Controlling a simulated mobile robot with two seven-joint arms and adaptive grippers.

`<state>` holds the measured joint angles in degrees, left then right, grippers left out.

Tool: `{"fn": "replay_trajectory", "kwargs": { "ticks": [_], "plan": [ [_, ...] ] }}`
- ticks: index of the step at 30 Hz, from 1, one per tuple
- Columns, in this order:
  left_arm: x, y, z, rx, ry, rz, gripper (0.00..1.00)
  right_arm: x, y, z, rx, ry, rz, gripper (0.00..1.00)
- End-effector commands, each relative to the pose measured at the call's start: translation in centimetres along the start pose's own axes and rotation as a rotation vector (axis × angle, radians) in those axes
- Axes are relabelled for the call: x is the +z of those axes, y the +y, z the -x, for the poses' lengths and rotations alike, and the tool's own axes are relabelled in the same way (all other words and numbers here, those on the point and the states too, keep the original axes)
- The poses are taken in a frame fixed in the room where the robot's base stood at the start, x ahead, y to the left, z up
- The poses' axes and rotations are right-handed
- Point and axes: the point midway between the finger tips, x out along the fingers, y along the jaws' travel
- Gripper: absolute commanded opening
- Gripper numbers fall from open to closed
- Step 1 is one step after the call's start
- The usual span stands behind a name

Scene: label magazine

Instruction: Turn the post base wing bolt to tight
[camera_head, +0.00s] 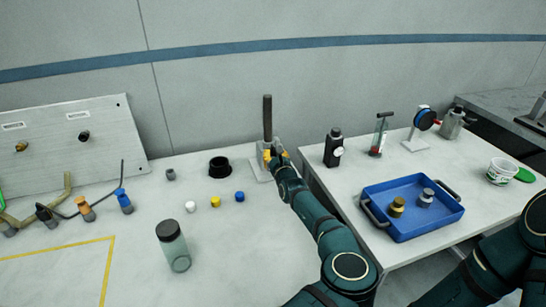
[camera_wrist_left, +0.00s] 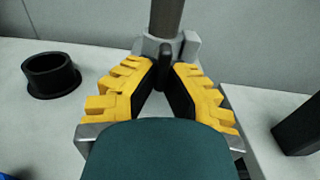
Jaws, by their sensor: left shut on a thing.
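The dark post (camera_head: 267,118) stands upright in its grey base (camera_head: 257,170) near the back edge of the left table. In the left wrist view the post (camera_wrist_left: 167,18) rises from the grey base (camera_wrist_left: 191,48) just beyond my fingers. My left gripper (camera_head: 271,154) is at the front of the base, and its yellow-backed fingers (camera_wrist_left: 165,75) converge on the dark wing bolt (camera_wrist_left: 166,60). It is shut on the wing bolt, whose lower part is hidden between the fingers. The bolt is too small to make out in the head view. My right gripper is out of view.
A black ring (camera_head: 219,168) stands left of the base. Small white, yellow and blue caps and a clear jar (camera_head: 173,246) are nearer. A black gauge device (camera_head: 334,148) and a blue tray (camera_head: 413,231) are on the right table. A gap separates the tables.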

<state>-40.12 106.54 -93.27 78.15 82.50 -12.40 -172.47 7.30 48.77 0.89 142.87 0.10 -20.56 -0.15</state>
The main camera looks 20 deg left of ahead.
Motion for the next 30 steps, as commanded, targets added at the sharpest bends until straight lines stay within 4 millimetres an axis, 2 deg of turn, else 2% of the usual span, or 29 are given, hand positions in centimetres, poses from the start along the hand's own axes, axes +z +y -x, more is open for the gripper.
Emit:
{"fn": "replay_trajectory", "kwargs": {
  "ticks": [14,15,16,17,26,30],
  "plan": [
    [0.4,0.0,-0.1,0.0,-0.007,-0.006,0.0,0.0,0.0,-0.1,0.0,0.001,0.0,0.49],
    [0.4,0.0,-0.1,0.0,-0.007,-0.006,0.24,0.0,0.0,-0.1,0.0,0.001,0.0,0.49],
    [0.4,0.0,-0.1,0.0,-0.007,-0.006,0.34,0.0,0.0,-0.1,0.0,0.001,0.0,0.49],
    [0.4,0.0,-0.1,0.0,-0.006,-0.006,0.39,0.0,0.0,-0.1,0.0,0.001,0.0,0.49],
    [0.2,0.0,0.1,0.0,-0.003,-0.006,0.39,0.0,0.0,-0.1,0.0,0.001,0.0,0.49],
    [0.1,-0.1,1.0,-0.001,-0.002,-0.008,0.39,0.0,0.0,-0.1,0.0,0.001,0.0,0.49]
  ]
}}
